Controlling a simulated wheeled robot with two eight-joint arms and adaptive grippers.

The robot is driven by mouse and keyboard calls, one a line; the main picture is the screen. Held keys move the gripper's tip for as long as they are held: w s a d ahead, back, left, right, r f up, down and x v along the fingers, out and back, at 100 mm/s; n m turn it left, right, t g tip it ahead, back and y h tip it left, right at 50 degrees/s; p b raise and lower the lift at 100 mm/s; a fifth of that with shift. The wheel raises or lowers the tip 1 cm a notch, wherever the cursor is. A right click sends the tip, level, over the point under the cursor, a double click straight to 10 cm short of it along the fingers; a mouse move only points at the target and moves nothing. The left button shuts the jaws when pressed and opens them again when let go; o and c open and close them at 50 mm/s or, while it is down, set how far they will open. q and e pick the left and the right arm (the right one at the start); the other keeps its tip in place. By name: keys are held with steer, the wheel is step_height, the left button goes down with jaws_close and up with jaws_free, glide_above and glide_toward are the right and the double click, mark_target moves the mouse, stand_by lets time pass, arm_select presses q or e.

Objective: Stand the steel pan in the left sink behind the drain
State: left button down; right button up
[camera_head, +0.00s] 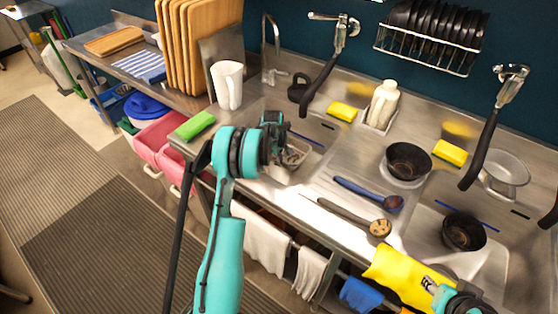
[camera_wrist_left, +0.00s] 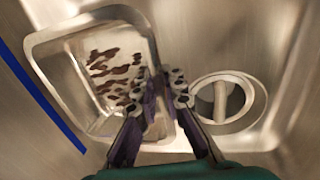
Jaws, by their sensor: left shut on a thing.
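The steel pan (camera_head: 297,148) is a shallow rectangular tray with brown residue inside, low in the left sink. In the left wrist view the pan (camera_wrist_left: 60,62) lies left of the round drain (camera_wrist_left: 252,97), and its near right rim runs between my fingers. My left gripper (camera_wrist_left: 166,82) is shut on that rim. In the head view my left gripper (camera_head: 283,150) covers part of the pan and the sink floor. The drain is hidden there. Part of my right arm shows at the bottom right, its fingertips not visible.
A green sponge (camera_head: 195,125) lies on the left edge. The left sink's faucet (camera_head: 333,60) hangs behind. A yellow sponge (camera_head: 342,111) and a soap bottle (camera_head: 383,103) stand at the back. Two ladles (camera_head: 350,215) and a black bowl (camera_head: 408,160) occupy the middle counter.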

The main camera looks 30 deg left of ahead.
arm_select(q)
steer(key=c, duration=1.5)
jaws_free()
steer(key=shift+c, duration=0.2)
step_height(320, 180, up, 12)
steer(key=s, duration=0.2)
steer(key=shift+a+f, duration=0.1)
steer(key=shift+f, duration=0.05)
